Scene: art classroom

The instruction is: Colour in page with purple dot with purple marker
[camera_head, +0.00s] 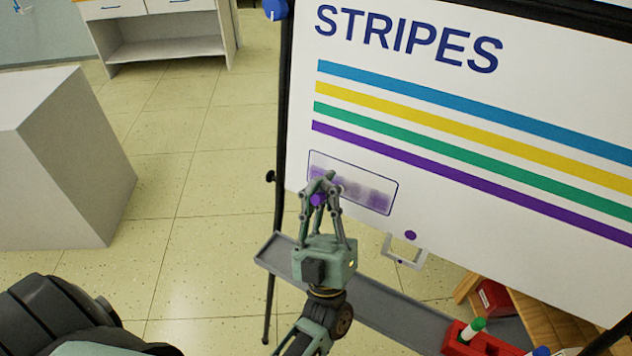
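The page (420,88) is a large white sheet headed "STRIPES" on an easel, with blue, yellow, green and purple stripes. A purple dot (410,235) is near its lower edge. Below the stripes, an outlined box (386,186) holds faint, patchy purple colouring, stronger towards its right end. My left gripper (321,190) is in front of the box's left part, its fingers closed around a small purple piece, seemingly the purple marker (317,199). The fingers hide most of the marker and part of the box. I cannot tell whether the tip touches the page. My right gripper is out of view.
A grey easel tray (385,302) runs below the page. A red holder (482,342) with a green-capped marker (472,328) and a blue-capped one (541,351) is at the lower right. A grey block (65,165) stands left. Tiled floor between is clear.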

